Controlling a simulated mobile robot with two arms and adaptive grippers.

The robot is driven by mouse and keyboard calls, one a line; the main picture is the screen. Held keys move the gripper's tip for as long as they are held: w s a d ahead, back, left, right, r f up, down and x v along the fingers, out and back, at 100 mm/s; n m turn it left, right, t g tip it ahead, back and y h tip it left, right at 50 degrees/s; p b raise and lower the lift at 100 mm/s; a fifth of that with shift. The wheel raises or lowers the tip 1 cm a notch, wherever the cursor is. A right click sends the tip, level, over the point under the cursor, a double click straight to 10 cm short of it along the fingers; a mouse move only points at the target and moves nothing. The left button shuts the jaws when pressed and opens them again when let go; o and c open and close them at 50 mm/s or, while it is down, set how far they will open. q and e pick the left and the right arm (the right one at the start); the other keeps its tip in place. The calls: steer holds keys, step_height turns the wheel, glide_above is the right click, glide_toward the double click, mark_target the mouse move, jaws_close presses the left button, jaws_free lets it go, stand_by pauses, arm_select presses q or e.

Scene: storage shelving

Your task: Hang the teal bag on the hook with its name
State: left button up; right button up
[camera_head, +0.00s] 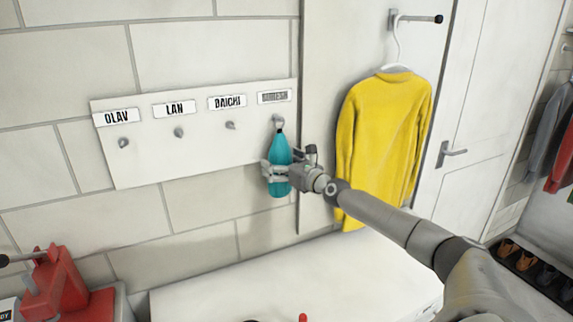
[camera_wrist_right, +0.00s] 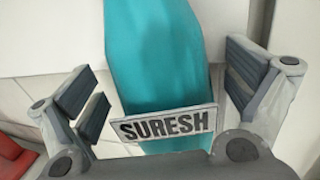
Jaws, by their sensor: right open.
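The teal bag (camera_head: 280,168) hangs upright at the rightmost hook (camera_head: 278,121) of the white hook board, under a name plate (camera_head: 274,96) too blurred to read surely. In the right wrist view the teal bag (camera_wrist_right: 157,60) carries a tag (camera_wrist_right: 165,125) reading SURESH. My right gripper (camera_head: 272,172) is around the bag; in the wrist view its fingers (camera_wrist_right: 165,85) are open, one on each side, with gaps to the bag. The bag's top loop appears to be on the hook.
The hook board (camera_head: 200,150) has other empty hooks under plates OLAV, LAN and DAICHI. A yellow sweater (camera_head: 385,140) hangs to the right, near the arm. A white surface (camera_head: 230,285) lies below, and a red object (camera_head: 60,285) stands at lower left.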

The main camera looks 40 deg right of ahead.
mark_target(289, 165)
steer(key=s, duration=0.8)
steer(key=shift+d+r, duration=0.1)
steer(key=shift+s+a, duration=0.2)
steer(key=shift+s, duration=0.8)
steer(key=shift+s+a, duration=0.2)
steer(key=shift+s, duration=0.75)
